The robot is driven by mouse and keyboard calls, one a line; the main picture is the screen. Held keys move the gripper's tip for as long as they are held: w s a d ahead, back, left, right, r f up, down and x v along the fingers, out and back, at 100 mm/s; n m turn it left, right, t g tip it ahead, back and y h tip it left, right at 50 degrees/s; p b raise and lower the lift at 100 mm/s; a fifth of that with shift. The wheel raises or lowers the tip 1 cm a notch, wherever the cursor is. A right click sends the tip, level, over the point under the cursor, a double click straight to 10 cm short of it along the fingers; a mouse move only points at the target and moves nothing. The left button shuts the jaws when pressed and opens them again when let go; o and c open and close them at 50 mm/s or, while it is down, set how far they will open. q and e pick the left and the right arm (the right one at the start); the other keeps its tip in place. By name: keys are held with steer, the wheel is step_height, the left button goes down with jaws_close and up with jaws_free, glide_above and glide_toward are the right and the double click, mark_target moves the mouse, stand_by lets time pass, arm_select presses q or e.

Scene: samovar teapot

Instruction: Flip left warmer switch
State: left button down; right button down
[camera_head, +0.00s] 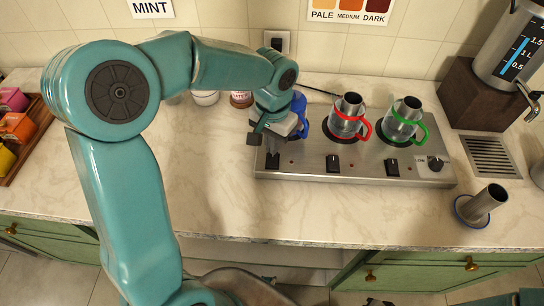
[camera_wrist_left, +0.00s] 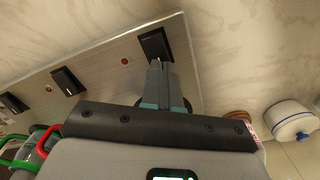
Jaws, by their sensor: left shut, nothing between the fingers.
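The steel warmer panel (camera_head: 310,172) has a row of black rocker switches along its front. The left warmer switch (camera_head: 272,161) is at the panel's left end; it also shows in the left wrist view (camera_wrist_left: 155,42) beside a small red light. My left gripper (camera_head: 270,146) is shut and empty, just above and behind this switch. In the left wrist view its closed fingertips (camera_wrist_left: 158,68) overlap the switch's near edge; I cannot tell whether they touch. The left warmer's blue-handled vessel (camera_head: 299,112) is partly hidden behind my gripper.
A red-handled glass (camera_head: 346,121) and a green-handled glass (camera_head: 402,121) stand on the other warmers. Their switches (camera_head: 333,163) and a round knob (camera_head: 435,164) lie further right. Small jars (camera_head: 205,98) stand behind my left arm. The counter left of the panel is clear.

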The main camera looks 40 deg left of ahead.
arm_select(q)
steer(key=shift+f+b, duration=0.6)
steer(key=shift+f, duration=0.2)
steer(key=shift+r, duration=0.1)
steer(key=shift+r+p, duration=2.85)
steer(key=shift+r, duration=0.6)
